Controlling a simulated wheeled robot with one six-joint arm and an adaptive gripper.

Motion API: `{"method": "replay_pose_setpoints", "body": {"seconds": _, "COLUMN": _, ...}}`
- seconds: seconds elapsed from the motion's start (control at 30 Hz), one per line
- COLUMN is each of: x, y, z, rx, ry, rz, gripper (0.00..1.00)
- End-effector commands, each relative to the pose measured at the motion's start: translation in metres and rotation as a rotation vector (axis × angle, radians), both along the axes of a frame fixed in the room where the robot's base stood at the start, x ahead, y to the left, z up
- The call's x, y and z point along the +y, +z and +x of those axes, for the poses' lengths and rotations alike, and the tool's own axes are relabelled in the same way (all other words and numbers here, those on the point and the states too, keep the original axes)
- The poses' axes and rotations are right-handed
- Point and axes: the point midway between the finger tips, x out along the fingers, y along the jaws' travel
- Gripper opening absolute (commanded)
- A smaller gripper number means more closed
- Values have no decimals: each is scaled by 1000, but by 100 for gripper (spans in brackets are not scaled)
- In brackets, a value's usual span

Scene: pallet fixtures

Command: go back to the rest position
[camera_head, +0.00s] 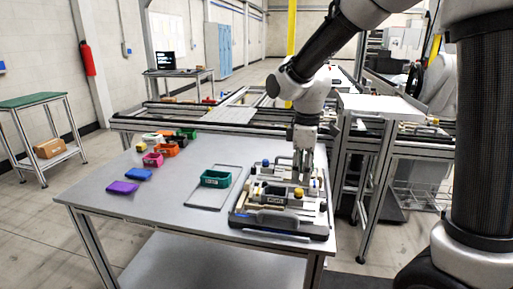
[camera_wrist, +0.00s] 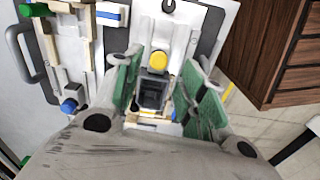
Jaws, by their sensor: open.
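My gripper (camera_head: 303,172) is low over the fixture (camera_head: 262,219) at the right front of the table, pointing down. In the wrist view my gripper (camera_wrist: 162,85) is open, with its two green-padded fingers apart. Between them, in the picture, show a small dark open bin (camera_wrist: 152,95) and a yellow knob (camera_wrist: 158,62) of the fixture. A gap shows between the bin and each finger. A dark bin (camera_head: 273,195) also shows in the fixture in the head view. The depth of the fingers beside it is hard to tell.
The grey table (camera_head: 150,212) holds a green bin (camera_head: 215,178) on a flat plate, and several coloured bins at the left, including a purple one (camera_head: 122,187) and a blue one (camera_head: 138,174). A blue knob (camera_wrist: 69,106) stands on the fixture. A conveyor frame (camera_head: 200,122) runs behind.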

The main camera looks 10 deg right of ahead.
Motion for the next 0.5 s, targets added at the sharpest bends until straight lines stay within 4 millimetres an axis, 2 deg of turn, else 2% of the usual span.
{"method": "replay_pose_setpoints", "body": {"seconds": 0.07, "x": -4, "y": -5, "z": -10, "rx": 25, "ry": -103, "rz": -14, "gripper": 41}}
{"method": "replay_pose_setpoints", "body": {"seconds": 0.13, "x": -13, "y": -8, "z": -28, "rx": 51, "ry": -225, "rz": -31, "gripper": 41}}
{"method": "replay_pose_setpoints", "body": {"seconds": 0.5, "x": -103, "y": 53, "z": -120, "rx": -59, "ry": -834, "rz": 44, "gripper": 41}}
